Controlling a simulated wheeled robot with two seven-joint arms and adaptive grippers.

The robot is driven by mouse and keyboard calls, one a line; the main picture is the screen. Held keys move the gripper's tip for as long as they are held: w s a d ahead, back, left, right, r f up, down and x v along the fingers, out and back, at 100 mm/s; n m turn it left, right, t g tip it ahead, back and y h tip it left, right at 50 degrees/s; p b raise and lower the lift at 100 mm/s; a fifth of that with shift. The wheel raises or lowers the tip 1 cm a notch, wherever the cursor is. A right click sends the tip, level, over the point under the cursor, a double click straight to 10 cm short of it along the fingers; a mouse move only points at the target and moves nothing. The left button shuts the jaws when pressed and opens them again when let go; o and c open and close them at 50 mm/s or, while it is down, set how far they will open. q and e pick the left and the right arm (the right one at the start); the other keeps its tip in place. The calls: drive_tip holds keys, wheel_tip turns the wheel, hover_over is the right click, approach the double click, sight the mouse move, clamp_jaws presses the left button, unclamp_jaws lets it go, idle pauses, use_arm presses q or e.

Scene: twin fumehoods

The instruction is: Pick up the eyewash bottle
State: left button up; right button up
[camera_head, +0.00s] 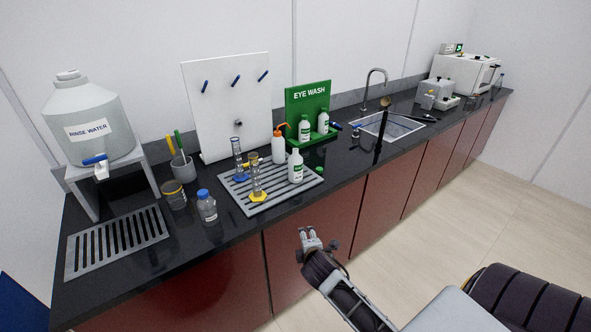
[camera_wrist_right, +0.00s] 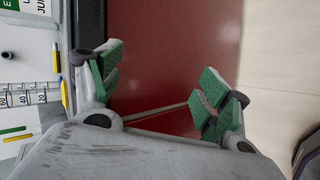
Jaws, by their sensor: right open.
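A white eyewash bottle (camera_head: 295,168) with a green label stands upright on the grey drying rack, its top without a visible cap. Two similar bottles sit in the green EYE WASH stand (camera_head: 308,92), a left one (camera_head: 304,131) and a right one (camera_head: 323,124). A small green cap-like piece (camera_head: 319,169) lies by the rack's right edge. My right gripper (camera_head: 310,236) is open and empty in front of the red cabinets, below and apart from the bottles. In the right wrist view its green-padded fingers (camera_wrist_right: 160,82) are spread. My left gripper is out of view.
The drying rack (camera_head: 230,192) also holds measuring cylinders (camera_head: 256,178) and an orange-topped wash bottle (camera_head: 278,150) close by the bottle. A blue-capped bottle (camera_head: 206,208) and a jar (camera_head: 174,194) stand left. The sink (camera_head: 385,124) is right. The counter's front strip is clear.

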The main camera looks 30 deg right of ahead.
drive_tip(key=w+d+r+n+t+h, duration=0.2)
drive_tip(key=w+d+r+n+t, duration=0.15)
drive_tip(key=w+r+n, duration=0.3)
drive_tip(key=n+t+y, duration=0.1)
drive_tip(key=n+t, duration=0.3)
drive_tip(key=n, duration=0.8)
approach(298, 170)
drive_tip(key=shift+s+a, duration=0.25)
drive_tip(key=shift+s, duration=0.1)
drive_tip(key=shift+x, duration=4.25)
